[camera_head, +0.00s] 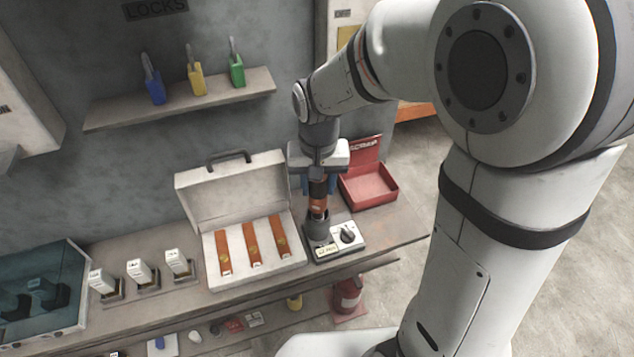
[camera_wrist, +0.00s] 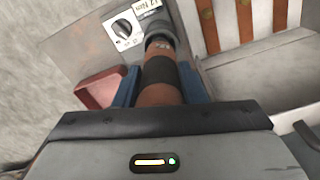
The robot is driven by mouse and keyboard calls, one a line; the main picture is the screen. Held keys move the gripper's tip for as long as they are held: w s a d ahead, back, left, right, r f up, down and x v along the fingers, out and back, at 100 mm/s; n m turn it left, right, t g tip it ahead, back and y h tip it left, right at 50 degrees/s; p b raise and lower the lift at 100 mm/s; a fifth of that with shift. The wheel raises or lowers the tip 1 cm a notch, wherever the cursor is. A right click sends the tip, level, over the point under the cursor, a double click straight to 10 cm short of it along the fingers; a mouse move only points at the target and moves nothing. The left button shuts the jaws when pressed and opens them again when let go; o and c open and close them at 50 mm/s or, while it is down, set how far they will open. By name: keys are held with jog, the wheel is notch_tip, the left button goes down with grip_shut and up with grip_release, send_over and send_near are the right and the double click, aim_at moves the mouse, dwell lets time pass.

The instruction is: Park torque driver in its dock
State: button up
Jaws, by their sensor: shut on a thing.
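The torque driver (camera_head: 318,196) has an orange and black body and stands roughly upright at the right part of the bench. My gripper (camera_head: 318,183) is shut on it from above, with blue fingers on either side. In the wrist view the driver (camera_wrist: 160,76) runs away from my gripper (camera_wrist: 158,90) toward the dock. The dock (camera_head: 335,241) is a small unit with a dark knob, a white dial plate and a label; it also shows in the wrist view (camera_wrist: 124,27). The driver's lower end is at the dock's grey cup (camera_head: 317,229). I cannot tell how deep it sits.
An open white case (camera_head: 232,205) with orange strips stands left of the dock. An open red box (camera_head: 368,187) lies behind right. Several white-topped devices (camera_head: 140,273) stand further left. A shelf (camera_head: 180,100) with coloured padlocks hangs above. Bare bench (camera_head: 395,235) lies right of the dock.

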aim_at(318, 197)
jog(key=shift+f+b, duration=1.6)
jog(key=shift+f, duration=0.5)
dwell(1.6)
jog(key=o, duration=1.2)
jog(key=shift+c, duration=0.2)
